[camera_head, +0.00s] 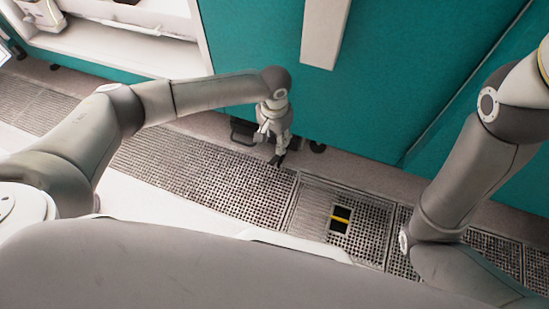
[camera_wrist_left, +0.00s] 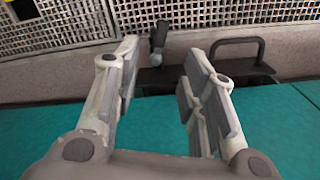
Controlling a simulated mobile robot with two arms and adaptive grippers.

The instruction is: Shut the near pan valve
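A small valve lever with a dark grey grip (camera_wrist_left: 159,36) and a pale round pivot shows in the left wrist view, at the foot of the teal cabinet. It stands beyond the gap between my left fingertips (camera_wrist_left: 163,62), apart from both. My left gripper (camera_head: 275,138) is open and empty, pointing down beside the cabinet base in the head view. A small dark piece (camera_head: 278,160) under its fingertips there looks like the lever, but it is partly hidden. My right arm is at the right; its gripper is out of view.
A dark pan with a raised handle (camera_wrist_left: 237,43) sits beside the lever, close to my right-hand finger in the wrist view. The teal cabinet (camera_head: 375,75) rises behind. The floor grating (camera_head: 215,180) has a dark square opening with a yellow bar (camera_head: 341,219).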

